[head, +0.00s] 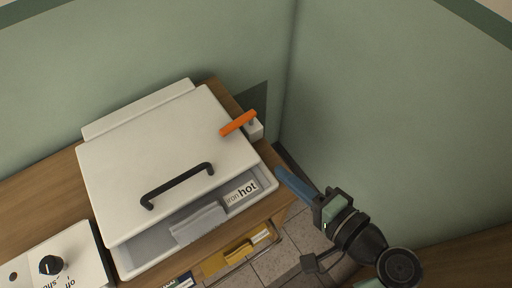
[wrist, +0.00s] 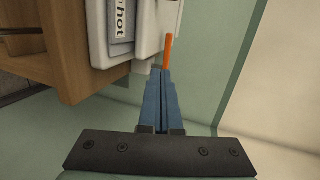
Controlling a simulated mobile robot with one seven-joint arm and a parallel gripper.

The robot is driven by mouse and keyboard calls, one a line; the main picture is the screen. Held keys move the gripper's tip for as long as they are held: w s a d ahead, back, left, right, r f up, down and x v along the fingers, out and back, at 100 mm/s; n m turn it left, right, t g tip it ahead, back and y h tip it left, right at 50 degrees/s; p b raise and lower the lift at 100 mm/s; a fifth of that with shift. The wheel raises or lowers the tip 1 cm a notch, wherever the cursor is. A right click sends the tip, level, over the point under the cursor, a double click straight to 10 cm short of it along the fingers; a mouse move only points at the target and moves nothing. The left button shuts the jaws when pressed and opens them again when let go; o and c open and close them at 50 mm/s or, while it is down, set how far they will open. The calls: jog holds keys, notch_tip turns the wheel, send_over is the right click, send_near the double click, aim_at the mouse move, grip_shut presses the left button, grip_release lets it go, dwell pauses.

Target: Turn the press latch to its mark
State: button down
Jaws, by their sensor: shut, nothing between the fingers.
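The press (head: 150,150) is a white box with a lid and a black bar handle (head: 177,184), on a wooden counter. The latch is an orange lever (head: 238,123) on a small white block (head: 254,130) at the press's right side. In the wrist view the orange lever (wrist: 168,50) shows edge-on, just beyond my fingertips. My gripper (head: 281,172) has blue fingers and is shut and empty, to the right of the press and nearer the front than the lever. It also shows in the wrist view (wrist: 165,72). I cannot make out a mark for the latch.
A label reading "iron hot" (head: 241,194) is on the press front. A white panel with a black knob (head: 50,265) stands at the lower left. A yellow item (head: 238,252) hangs below the counter front. Green walls (head: 390,110) close in behind and to the right.

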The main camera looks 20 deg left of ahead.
aim_at(231, 131)
jog(key=x, duration=0.9)
jog(key=r+x, duration=0.1)
jog(key=x, duration=0.4)
jog(key=shift+a, duration=0.15)
jog(key=shift+a, duration=0.1)
jog(key=shift+w+a+r+p, duration=0.15)
jog(key=shift+a+p, duration=0.25)
jog(key=shift+a, duration=0.3)
